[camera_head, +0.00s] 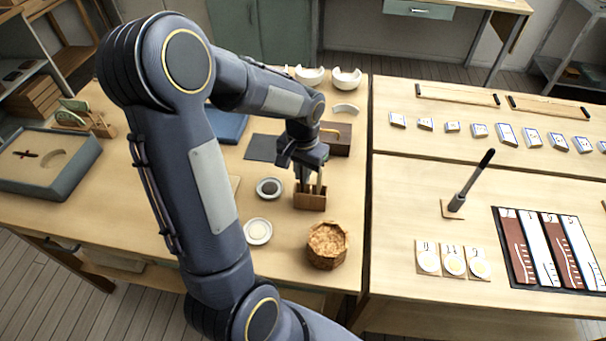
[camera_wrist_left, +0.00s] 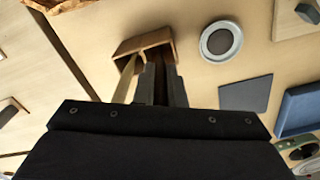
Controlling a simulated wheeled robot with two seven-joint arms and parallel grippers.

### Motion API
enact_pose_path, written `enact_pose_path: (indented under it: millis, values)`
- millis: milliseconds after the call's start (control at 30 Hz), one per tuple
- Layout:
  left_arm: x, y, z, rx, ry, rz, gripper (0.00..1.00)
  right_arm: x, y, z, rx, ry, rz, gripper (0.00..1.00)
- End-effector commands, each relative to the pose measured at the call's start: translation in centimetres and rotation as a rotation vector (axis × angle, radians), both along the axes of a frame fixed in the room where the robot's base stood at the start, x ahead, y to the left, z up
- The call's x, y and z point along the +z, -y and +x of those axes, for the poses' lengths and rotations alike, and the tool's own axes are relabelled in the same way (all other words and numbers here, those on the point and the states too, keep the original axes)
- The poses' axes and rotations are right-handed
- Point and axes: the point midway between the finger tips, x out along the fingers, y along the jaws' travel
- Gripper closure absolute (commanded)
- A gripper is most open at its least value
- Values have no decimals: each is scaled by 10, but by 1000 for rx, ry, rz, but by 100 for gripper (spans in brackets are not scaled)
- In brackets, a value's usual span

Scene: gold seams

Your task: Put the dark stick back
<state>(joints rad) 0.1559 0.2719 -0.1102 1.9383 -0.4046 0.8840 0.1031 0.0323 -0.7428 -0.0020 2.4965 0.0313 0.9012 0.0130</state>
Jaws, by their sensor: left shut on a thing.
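A small wooden holder (camera_head: 310,201) stands on the left table, and its open top also shows in the left wrist view (camera_wrist_left: 144,43). My left gripper (camera_head: 307,182) points down at the holder, with its fingertips at the holder's top. In the left wrist view my fingers (camera_wrist_left: 161,80) are close together, shut on the dark stick (camera_wrist_left: 160,88), a narrow dark strip between them. The stick's lower end is hidden at the holder, so I cannot tell how deep it sits. A pale stick (camera_wrist_left: 126,79) stands in the holder beside my fingers. My right gripper is not in view.
Near the holder are a small dish with dark contents (camera_head: 269,188), a pale dish (camera_head: 257,231) and a woven basket (camera_head: 327,245). A brown wooden box (camera_head: 337,140) stands behind. The right table holds an upright dark-handled tool (camera_head: 472,180) and several cards.

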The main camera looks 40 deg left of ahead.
Motion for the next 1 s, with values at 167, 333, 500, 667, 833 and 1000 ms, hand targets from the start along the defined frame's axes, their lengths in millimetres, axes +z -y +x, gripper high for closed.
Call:
enact_pose_path:
  millis: [167, 333, 500, 667, 833, 1000]
  values:
    - [-11, 0, 0, 1, 1, -1, 100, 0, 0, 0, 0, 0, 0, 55]
    - [-11, 0, 0, 0, 2, -1, 100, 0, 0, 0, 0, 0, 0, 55]
    - [-14, 0, 0, 0, 2, -1, 87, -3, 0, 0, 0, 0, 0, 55]
    - [-14, 0, 0, 0, 1, -1, 68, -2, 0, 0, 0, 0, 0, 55]
    - [-14, 0, 0, 0, 1, -1, 68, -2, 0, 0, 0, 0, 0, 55]
    - [-7, 0, 0, 0, 2, -1, 68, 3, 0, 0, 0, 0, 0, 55]
